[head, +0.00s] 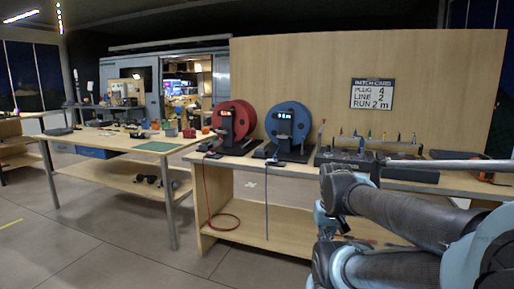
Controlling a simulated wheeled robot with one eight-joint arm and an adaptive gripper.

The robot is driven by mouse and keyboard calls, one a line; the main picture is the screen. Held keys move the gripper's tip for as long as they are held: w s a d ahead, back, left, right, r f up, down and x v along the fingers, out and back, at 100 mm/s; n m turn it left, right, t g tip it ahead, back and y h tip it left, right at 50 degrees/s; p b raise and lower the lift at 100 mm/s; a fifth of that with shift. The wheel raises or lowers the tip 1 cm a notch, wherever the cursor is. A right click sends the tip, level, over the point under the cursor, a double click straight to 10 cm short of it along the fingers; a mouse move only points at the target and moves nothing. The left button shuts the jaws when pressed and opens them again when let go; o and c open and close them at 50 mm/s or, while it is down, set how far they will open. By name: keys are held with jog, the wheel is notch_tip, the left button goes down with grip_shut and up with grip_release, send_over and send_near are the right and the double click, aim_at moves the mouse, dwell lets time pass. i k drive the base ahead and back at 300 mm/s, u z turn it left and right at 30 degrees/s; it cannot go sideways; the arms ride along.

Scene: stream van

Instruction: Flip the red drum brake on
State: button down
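The red drum (246,112) stands upright on the left part of the wooden bench, in a dark stand with a small lit red display (226,113). A dark base with small parts lies at its foot, on the bench's left end. The brake is too small to make out, so I cannot tell whether it is on or off. A red cable (204,190) hangs from the drum's base down to a coil on the lower shelf. My arm crosses the lower right of the head view, in front of the bench and well right of the red drum. My gripper is not in view.
A blue drum (299,121) stands right of the red one, its blue cable hanging down. A dark rack (340,158) with coloured plugs is further right. A sign board (372,93) hangs on the wooden back panel. A second table (108,141) stands left; grey floor is clear in front.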

aim_at(253, 139)
jog(key=i, duration=0.95)
jog(key=u, duration=0.05)
